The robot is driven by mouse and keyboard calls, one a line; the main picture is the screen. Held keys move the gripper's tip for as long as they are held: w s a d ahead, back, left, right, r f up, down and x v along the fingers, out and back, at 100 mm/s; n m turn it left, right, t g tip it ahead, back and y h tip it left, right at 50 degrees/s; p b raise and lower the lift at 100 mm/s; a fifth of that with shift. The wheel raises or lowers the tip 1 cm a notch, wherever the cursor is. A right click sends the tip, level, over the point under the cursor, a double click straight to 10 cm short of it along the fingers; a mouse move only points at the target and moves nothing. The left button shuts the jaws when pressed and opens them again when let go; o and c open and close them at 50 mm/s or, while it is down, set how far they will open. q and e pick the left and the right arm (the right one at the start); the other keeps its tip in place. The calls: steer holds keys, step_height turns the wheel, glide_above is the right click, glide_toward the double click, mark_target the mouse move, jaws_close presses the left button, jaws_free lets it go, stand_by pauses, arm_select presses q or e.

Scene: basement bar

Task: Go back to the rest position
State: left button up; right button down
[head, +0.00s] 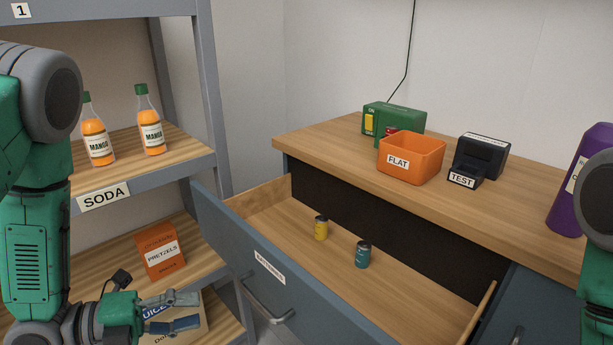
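My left gripper (187,311) is low at the left, in front of the lower shelf. Its two fingers are apart with a gap between them, and I see nothing held. Behind it is a box (192,327) with blue lettering, partly hidden by the fingers. My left arm comes down along the left edge. Only part of my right arm shows at the right edge, and my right gripper is out of view.
An open drawer (355,304) holds a yellow can (321,228) and a teal can (363,254). The counter bears an orange FLAT bin (411,158), a TEST device (481,157) and a purple bottle (580,185). The shelf holds mango bottles (150,125) and a pretzels box (160,249).

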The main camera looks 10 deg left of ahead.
arm_select(q)
steer(key=s+f+n+g+y+p, duration=0.15)
steer(key=s+f+n+y, duration=0.25)
steer(key=f+n+y, duration=0.8)
steer(key=s+a+f+n+g+y, duration=0.1)
steer(key=s+f+n+g, duration=0.5)
steer(key=s+n, duration=0.7)
steer(key=f+n, duration=0.1)
steer(key=n, duration=0.2)
steer(key=shift+s+a, duration=0.15)
steer(key=shift+a, duration=0.1)
